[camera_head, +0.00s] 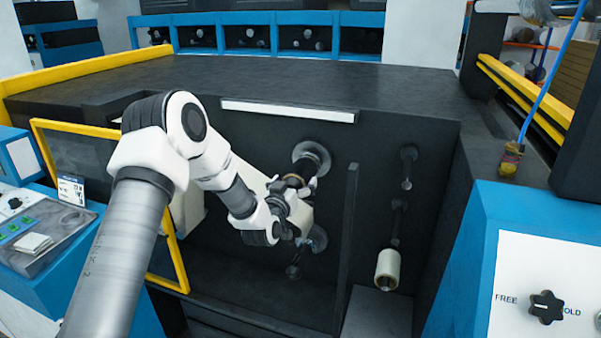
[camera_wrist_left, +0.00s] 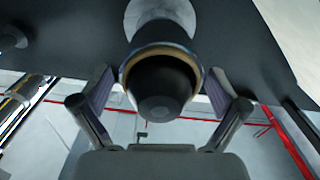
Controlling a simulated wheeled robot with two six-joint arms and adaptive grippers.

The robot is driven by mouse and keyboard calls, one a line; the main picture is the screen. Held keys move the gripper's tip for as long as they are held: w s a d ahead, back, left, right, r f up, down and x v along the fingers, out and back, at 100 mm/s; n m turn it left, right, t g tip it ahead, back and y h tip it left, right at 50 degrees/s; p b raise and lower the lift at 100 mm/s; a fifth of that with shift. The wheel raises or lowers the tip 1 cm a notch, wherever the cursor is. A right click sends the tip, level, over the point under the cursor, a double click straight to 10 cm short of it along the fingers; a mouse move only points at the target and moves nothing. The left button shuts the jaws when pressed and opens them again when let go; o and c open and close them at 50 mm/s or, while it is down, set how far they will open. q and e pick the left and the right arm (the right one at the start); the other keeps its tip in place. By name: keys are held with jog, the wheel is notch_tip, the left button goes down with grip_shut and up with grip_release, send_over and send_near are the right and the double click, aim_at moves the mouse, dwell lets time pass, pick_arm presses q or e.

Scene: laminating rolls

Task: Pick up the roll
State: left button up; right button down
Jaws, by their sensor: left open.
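My left gripper (camera_head: 297,192) is inside the dark machine bay, in front of a spindle with a round pale flange (camera_head: 311,156). In the left wrist view the gripper (camera_wrist_left: 160,84) is open, with one finger on each side of a dark round spindle end (camera_wrist_left: 160,88). A tan ring (camera_wrist_left: 185,53), like a roll core, surrounds that end, with a pale disc (camera_wrist_left: 160,14) behind it. A cream roll (camera_head: 387,264) hangs on another spindle lower right, clear of the gripper. My right gripper is not in view.
A dark upright divider (camera_head: 346,245) stands right of the gripper. A yellow-framed door (camera_head: 166,262) is open on the left. A blue and white panel with a black knob (camera_head: 546,307) is at lower right. The dark top (camera_head: 290,82) is bare.

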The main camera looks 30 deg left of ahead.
pick_arm(q)
jog(key=c, duration=1.3)
jog(key=shift+a+f+b, duration=0.1)
jog(key=shift+f+b, duration=0.05)
jog(key=shift+b, duration=0.4)
jog(key=b+v, duration=0.3)
jog(key=v, duration=1.5)
jog(key=shift+r+b, duration=0.25)
jog(key=shift+b, duration=0.15)
